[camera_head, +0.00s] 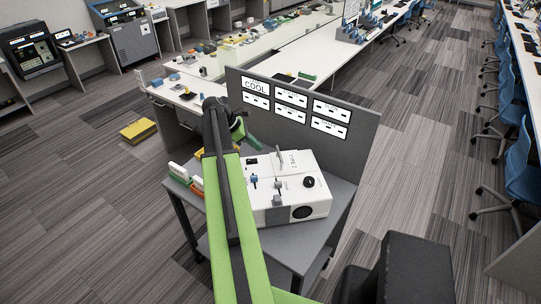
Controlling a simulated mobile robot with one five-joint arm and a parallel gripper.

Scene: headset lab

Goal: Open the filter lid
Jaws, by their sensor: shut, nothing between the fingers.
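A white boxy machine (312,206) stands on a grey table (322,236) in front of a grey panel. Its top has a black round knob, small blue levers and an upright grey plate (279,153) near the back edge. A dark round opening shows on its front. I cannot tell which part is the filter lid. My green arm crosses the machine's left side and hides part of it.
The grey panel (358,104) with white label cards rises behind the machine. Small white, orange and green items (179,172) stand at the table's left edge. A yellow box (138,130) lies on the floor at left. Blue chairs (519,165) line the right; the aisle floor is clear.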

